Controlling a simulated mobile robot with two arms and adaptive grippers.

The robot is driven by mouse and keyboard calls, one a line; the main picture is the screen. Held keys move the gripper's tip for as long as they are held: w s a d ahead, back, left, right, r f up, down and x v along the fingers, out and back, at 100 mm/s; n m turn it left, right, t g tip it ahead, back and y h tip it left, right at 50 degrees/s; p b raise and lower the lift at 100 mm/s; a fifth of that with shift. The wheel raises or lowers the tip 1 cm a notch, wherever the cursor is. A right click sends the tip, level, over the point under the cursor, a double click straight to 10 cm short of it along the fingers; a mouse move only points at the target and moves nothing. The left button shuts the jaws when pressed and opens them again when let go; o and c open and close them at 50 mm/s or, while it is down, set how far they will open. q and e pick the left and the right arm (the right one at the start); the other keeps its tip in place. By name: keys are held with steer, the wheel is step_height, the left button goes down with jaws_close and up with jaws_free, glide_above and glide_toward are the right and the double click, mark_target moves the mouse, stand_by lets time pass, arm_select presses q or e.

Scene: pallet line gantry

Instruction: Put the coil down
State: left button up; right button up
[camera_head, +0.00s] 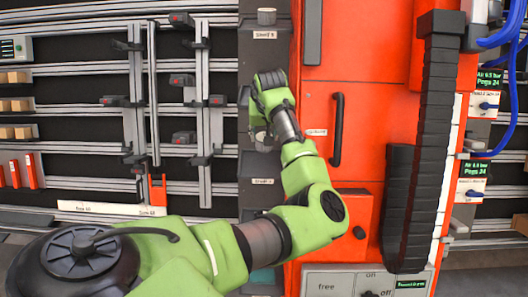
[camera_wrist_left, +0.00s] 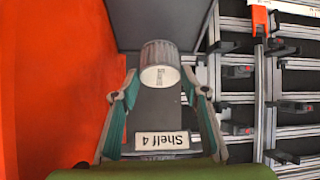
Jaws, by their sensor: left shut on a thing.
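A white label reading "Shelf 4" (camera_wrist_left: 162,140) shows upside down below the coil in that view. In the head view my left gripper (camera_head: 258,131) is in front of the dark shelf column (camera_head: 262,65); its fingers are partly hidden and the coil is hard to make out. I cannot tell whether the coil touches a shelf. My right gripper is not in view.
An orange cabinet (camera_head: 365,115) stands close on the right of the shelf column. A rack with grey rails (camera_head: 90,125) is on the left. Another grey ribbed cylinder (camera_head: 267,16) stands on the column's top shelf.

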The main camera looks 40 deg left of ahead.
mark_target(265, 149)
arm_select(q)
steer(key=shift+s+d+f+p, duration=0.2)
steer(key=shift+d+f, duration=0.1)
steer(key=shift+f, duration=0.3)
steer(key=shift+s+d+f+p, duration=0.15)
steer(key=shift+s+d+f, duration=0.1)
steer(key=shift+f, duration=0.3)
steer(key=f, duration=0.2)
steer(key=f+p, duration=0.1)
steer(key=shift+w+a+f, duration=0.25)
steer(key=shift+a+f, duration=0.05)
steer(key=shift+f, duration=0.3)
steer(key=shift+s+d+r, duration=0.1)
steer(key=shift+d, duration=0.05)
steer(key=o, duration=1.4)
steer(key=shift+c, duration=0.2)
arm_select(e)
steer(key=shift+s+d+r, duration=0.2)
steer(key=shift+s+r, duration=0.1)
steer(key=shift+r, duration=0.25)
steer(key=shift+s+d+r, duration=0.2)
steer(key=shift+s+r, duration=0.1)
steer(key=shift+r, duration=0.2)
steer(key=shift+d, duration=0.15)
